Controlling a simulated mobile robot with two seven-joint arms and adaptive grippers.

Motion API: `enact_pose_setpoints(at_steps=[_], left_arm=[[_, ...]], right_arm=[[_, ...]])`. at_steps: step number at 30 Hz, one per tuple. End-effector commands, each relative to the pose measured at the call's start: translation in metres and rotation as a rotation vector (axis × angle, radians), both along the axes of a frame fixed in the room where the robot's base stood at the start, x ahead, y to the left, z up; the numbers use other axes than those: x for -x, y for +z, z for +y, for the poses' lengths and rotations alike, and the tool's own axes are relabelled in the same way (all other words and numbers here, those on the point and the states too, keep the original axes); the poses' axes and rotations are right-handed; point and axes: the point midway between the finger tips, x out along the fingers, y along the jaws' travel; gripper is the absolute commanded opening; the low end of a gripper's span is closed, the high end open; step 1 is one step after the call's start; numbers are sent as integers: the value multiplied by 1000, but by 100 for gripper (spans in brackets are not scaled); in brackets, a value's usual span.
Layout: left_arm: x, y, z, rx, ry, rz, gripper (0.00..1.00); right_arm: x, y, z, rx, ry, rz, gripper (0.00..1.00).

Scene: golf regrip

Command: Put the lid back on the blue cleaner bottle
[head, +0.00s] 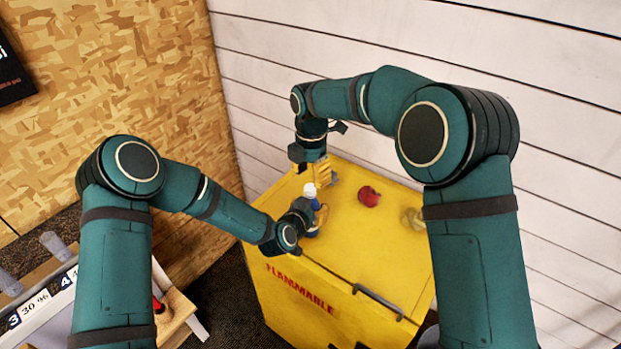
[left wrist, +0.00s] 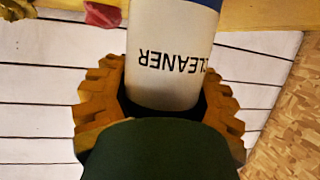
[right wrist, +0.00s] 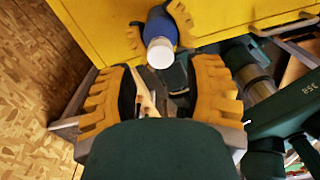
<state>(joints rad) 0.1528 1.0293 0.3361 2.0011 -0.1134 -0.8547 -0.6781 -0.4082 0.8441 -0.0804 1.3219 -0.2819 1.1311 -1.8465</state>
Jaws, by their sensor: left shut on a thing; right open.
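My right gripper (head: 318,172) is above and behind the bottle, pointing down. In the right wrist view its fingers (right wrist: 163,72) are apart and empty, with the bottle's round white end (right wrist: 160,53) beyond them. I cannot tell whether that end is a lid.
A red object (head: 369,196) and a pale yellowish object (head: 412,218) lie on the cabinet top (head: 350,240), right of the bottle. The plank wall (head: 260,60) stands close behind. A wooden stand (head: 180,310) is at lower left.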

Motion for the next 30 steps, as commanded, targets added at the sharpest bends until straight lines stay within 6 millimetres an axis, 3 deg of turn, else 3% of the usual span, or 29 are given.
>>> enact_pose_setpoints(at_steps=[8, 21, 30], left_arm=[[0, 0, 0, 0, 0, -1, 0], [0, 0, 0, 0, 0, -1, 0], [0, 0, 0, 0, 0, -1, 0]], right_arm=[[0, 1, 0, -1, 23, 1, 56], [0, 31, 0, -13, 513, -2, 56], [0, 35, 0, -14, 568, -2, 56]])
